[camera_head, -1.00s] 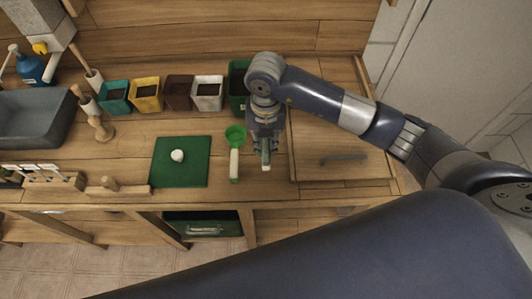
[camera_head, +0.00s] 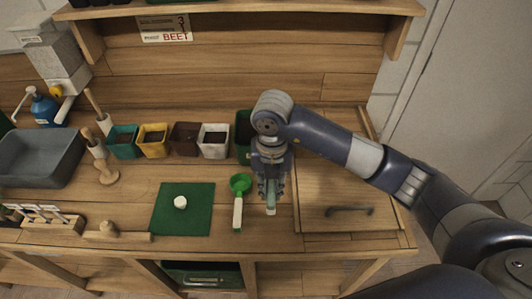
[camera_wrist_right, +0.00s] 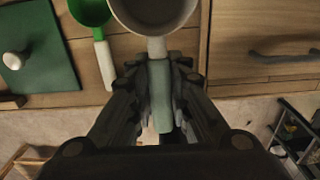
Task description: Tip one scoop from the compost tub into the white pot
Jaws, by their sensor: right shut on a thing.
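My right gripper (camera_head: 271,190) points down over the bench front, beside the green scoop. It is shut on the pale green handle (camera_wrist_right: 160,95) of a second scoop, whose cream bowl (camera_wrist_right: 154,14) shows at the top of the right wrist view. I cannot tell whether that bowl holds anything. The white pot (camera_head: 213,141) stands in the back row with dark fill inside. A dark green tub (camera_head: 243,132), perhaps the compost tub, stands right of it, partly hidden by my arm. My left gripper is not in view.
A green scoop with a white handle (camera_head: 237,213) lies just left of my gripper. A green mat (camera_head: 165,218) bears a white knob-like thing (camera_head: 180,202). Teal, yellow and brown pots stand left of the white pot. A wooden board with a dark handle (camera_head: 349,211) is at right.

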